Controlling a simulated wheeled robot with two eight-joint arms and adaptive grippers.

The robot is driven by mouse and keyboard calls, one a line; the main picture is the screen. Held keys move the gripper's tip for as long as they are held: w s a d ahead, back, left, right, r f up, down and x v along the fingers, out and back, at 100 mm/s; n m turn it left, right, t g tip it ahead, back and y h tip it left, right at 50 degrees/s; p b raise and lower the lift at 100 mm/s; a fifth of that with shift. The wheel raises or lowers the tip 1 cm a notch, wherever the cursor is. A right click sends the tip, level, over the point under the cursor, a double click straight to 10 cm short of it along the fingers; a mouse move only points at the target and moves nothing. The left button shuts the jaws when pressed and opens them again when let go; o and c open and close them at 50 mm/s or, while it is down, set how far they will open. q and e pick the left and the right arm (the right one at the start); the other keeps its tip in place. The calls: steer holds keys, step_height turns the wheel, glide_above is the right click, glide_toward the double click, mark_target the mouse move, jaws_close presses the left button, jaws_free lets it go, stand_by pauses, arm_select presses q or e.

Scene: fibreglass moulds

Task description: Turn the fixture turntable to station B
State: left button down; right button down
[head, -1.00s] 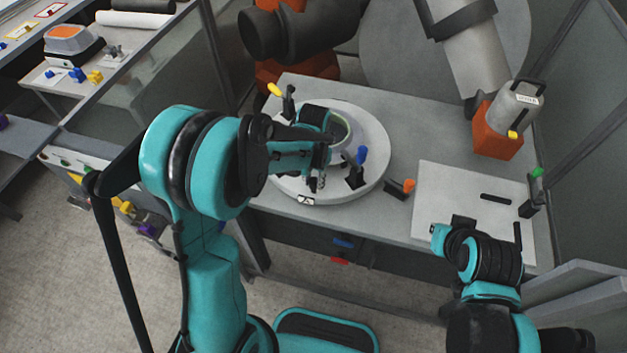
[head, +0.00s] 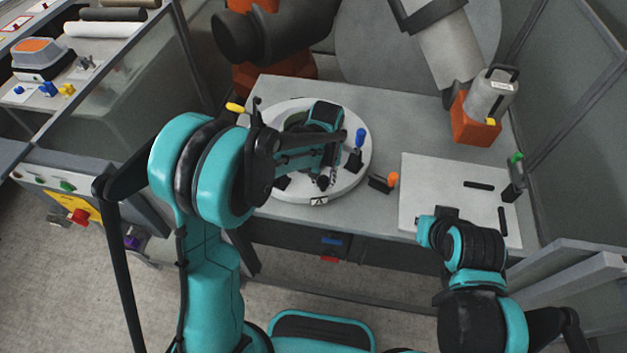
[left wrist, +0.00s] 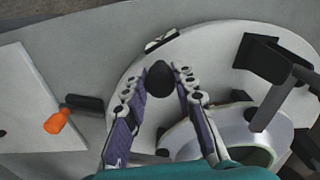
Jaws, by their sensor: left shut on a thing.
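The fixture turntable (head: 352,181) is a pale round disc on the grey bench, and it also shows in the left wrist view (left wrist: 205,48). A small plate marked A (head: 319,201) sits at its front edge. A round pale mould (left wrist: 228,130) stands on the disc, partly hidden by my arm in the head view. A blue-handled clamp (head: 360,140) and a yellow-handled clamp (head: 237,108) are at its rim. My left gripper (head: 324,182) is shut on a black knob (left wrist: 160,75) near the front of the disc. My right gripper (head: 428,228) is by the white board; its jaws are unclear.
A white board (head: 440,185) with black bars lies further right. An orange block with a grey canister (head: 485,105) stands behind it. A large robot arm (head: 290,30) rises behind the turntable.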

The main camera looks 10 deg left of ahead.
mark_target(366, 146)
arm_select(q)
steer(key=w+d+n, duration=0.1)
steer(key=d, duration=0.1)
steer(key=w+d+n, duration=0.4)
steer(key=d, duration=0.1)
steer(key=w+d+n, duration=0.1)
steer(key=w, duration=0.1)
steer(key=w+d+n, duration=0.1)
steer(key=w+n, duration=0.1)
steer(key=w, duration=0.1)
steer(key=w+d+n, duration=0.2)
steer(key=w, duration=0.1)
steer(key=shift+w+d+p, duration=0.1)
steer(key=shift+w+p, duration=0.05)
steer(key=shift+p, duration=0.15)
steer(key=shift+w+d+n, duration=0.15)
steer(key=shift+w+n, duration=0.35)
steer(key=shift+w, duration=0.3)
steer(key=shift+w+d+n, duration=0.15)
steer(key=shift+w+n, duration=0.35)
steer(key=shift+w, duration=0.25)
steer(key=shift+w+n+p, duration=0.5)
steer(key=shift+w+n, duration=0.4)
steer(key=shift+w, duration=0.65)
steer(key=c, duration=1.2)
jaws_free()
steer(key=shift+r, duration=0.1)
